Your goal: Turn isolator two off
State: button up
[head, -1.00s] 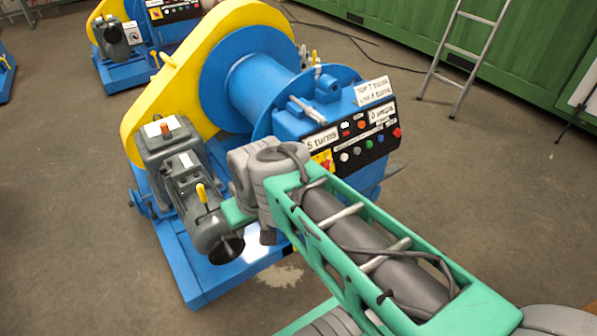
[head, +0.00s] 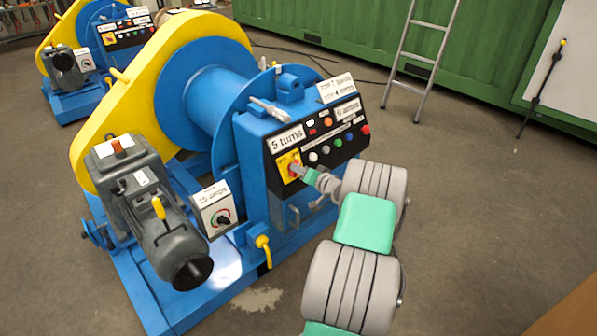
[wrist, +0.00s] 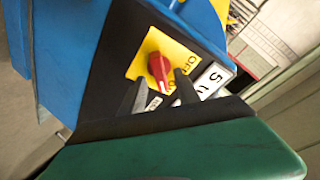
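A red rotary handle on a yellow plate (head: 284,168) sits at the left end of the black control panel of the near blue winch. In the wrist view the red handle (wrist: 159,69) stands out from the yellow plate (wrist: 178,52), which bears OFF lettering. No isolator number is legible. My gripper (wrist: 160,88) is open, its two dark fingertips apart and pointing at the handle, one on each side of its lower end. I cannot tell whether they touch it. In the head view my gripper (head: 300,171) is at the plate and partly covers the handle.
A "5 turns" label (head: 288,139) is just above the plate, with several coloured buttons to its right. A grey box with a black knob (head: 222,215) and a grey motor (head: 150,215) stand left. A second winch (head: 95,45) is behind.

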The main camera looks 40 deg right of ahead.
jog(key=shift+x, duration=1.15)
grip_shut()
